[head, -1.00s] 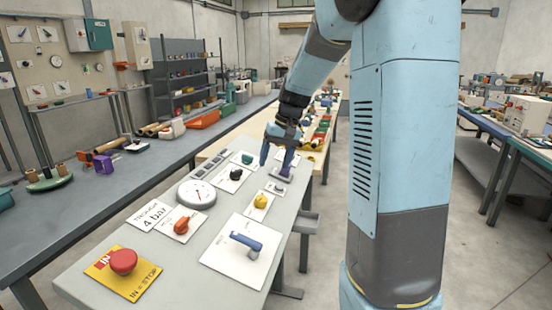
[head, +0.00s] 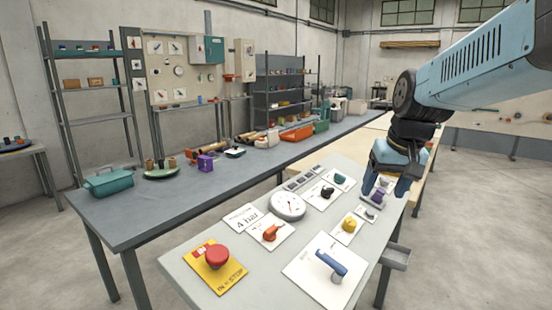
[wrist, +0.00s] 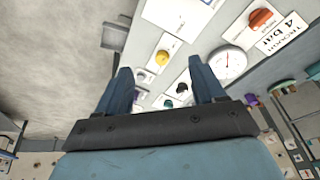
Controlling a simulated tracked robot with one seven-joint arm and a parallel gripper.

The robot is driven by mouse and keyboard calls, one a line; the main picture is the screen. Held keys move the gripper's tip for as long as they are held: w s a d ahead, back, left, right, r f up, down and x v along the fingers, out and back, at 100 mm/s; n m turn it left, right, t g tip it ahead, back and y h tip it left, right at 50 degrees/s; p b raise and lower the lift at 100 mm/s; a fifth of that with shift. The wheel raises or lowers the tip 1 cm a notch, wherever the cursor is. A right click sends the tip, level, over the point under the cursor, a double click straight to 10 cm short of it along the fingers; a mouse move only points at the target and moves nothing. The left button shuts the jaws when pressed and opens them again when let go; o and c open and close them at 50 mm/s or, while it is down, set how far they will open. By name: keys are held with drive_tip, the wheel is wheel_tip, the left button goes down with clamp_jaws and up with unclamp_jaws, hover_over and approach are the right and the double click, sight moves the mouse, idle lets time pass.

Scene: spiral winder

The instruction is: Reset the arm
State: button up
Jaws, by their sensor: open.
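My gripper (head: 385,186) hangs over the right side of the near control table in the head view, above the far row of controls. In the wrist view its two blue fingers (wrist: 160,85) stand apart with nothing between them. A small purple-grey control (head: 371,199) sits just below the gripper, partly hidden. Whether a fingertip touches it I cannot tell. My blue arm reaches in from the upper right.
The control table (head: 200,260) bears a red stop button (head: 216,256), an orange knob (head: 269,233), a dial gauge (head: 288,206), a yellow knob (head: 348,224) and a blue lever (head: 332,262). A long bench (head: 120,215) runs behind. Floor on the right is clear.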

drive_tip(key=s+t, duration=0.1)
drive_tip(key=s, duration=0.8)
drive_tip(key=shift+s+f+t+h, duration=0.2)
drive_tip(key=shift+s+t+h, duration=0.15)
drive_tip(key=shift+t+h, duration=0.05)
drive_tip(key=shift+a, duration=0.1)
drive_tip(key=shift+s+r, duration=0.2)
drive_tip(key=shift+s, duration=0.35)
drive_tip(key=shift+s+r, duration=0.2)
drive_tip(key=shift+s, duration=0.35)
